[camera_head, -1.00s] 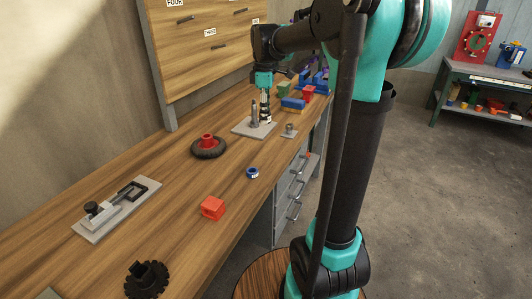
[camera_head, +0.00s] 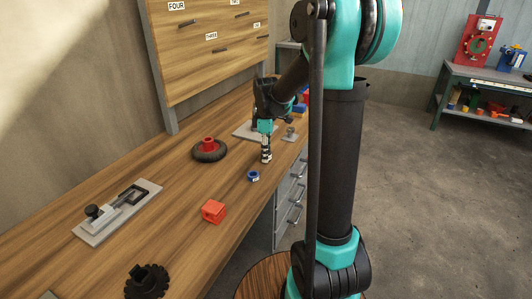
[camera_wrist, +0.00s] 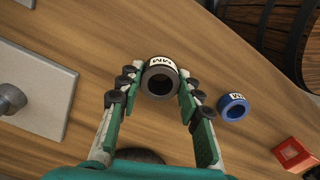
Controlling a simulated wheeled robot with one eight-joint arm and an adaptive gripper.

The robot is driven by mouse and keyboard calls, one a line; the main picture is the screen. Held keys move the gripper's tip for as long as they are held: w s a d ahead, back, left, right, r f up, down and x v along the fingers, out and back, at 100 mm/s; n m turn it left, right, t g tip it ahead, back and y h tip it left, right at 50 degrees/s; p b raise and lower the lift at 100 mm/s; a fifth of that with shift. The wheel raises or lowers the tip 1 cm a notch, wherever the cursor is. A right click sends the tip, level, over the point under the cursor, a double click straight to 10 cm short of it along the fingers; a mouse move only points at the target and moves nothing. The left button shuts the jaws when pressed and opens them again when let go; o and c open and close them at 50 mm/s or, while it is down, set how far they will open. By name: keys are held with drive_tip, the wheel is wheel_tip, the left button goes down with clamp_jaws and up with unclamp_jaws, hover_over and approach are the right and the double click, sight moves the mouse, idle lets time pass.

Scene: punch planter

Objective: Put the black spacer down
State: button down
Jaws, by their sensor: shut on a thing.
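The black spacer (camera_wrist: 147,84) is a short dark ring with a white label, held between the two fingers of my gripper (camera_wrist: 158,82) in the wrist view. Its round hole faces the wrist camera. In the head view my gripper (camera_head: 266,147) points down over the wooden bench, just behind the blue ring. The spacer is small and hard to make out there, and I cannot tell whether it touches the bench top.
A blue ring (camera_head: 253,176) with a white label lies close by. A red block (camera_head: 213,212) is nearer, a black wheel with red hub (camera_head: 209,150) is left, and a grey plate (camera_head: 243,132) is behind. Bare bench lies around the gripper. The bench's edge is on the right.

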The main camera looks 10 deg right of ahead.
drive_tip(key=c, duration=1)
unclamp_jaws()
drive_tip(key=shift+f, duration=0.1)
wheel_tip(320, 180, up, 12)
drive_tip(key=shift+r, duration=0.15)
